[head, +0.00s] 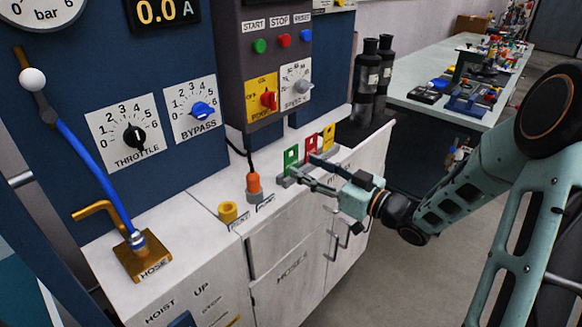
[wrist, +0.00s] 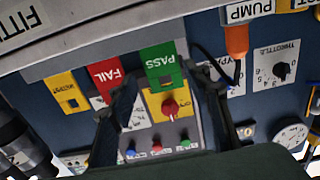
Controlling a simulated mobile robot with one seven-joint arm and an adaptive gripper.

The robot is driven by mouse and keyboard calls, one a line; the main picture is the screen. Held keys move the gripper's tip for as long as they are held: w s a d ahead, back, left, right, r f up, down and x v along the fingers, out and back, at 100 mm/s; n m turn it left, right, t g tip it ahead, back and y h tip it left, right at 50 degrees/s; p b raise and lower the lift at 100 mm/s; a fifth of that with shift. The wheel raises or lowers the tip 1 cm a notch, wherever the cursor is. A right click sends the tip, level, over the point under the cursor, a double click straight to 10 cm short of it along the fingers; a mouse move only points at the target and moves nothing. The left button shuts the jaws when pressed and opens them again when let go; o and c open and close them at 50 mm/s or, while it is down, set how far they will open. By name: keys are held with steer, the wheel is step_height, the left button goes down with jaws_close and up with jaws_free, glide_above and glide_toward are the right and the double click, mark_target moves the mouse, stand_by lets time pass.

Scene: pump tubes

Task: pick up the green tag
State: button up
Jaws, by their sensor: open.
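The green tag (head: 291,157) stands upright in a small grey rack on the white cabinet top. In the wrist view, which is upside down, the green tag (wrist: 160,62) reads PASS and has a square hole. My gripper (head: 300,167) is open at the rack, its fingers reaching in from the right close to the green and red tags. In the wrist view my gripper (wrist: 165,80) has one finger on each side of the green tag, the left one overlapping the red tag's edge. I cannot tell whether either finger touches a tag.
A red FAIL tag (head: 311,144) and a yellow tag (head: 328,133) stand beside the green one in a row. An orange plug (head: 254,184) with a black cable and a yellow ring (head: 228,211) are on the left. Black cylinders (head: 368,78) stand behind right.

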mark_target(292, 161)
steer(key=b+x, duration=0.1)
steer(key=x, duration=0.4)
steer(key=shift+w+a+f, duration=0.1)
steer(key=shift+a+f, duration=0.05)
steer(key=shift+a, duration=0.2)
steer(key=c, duration=0.7)
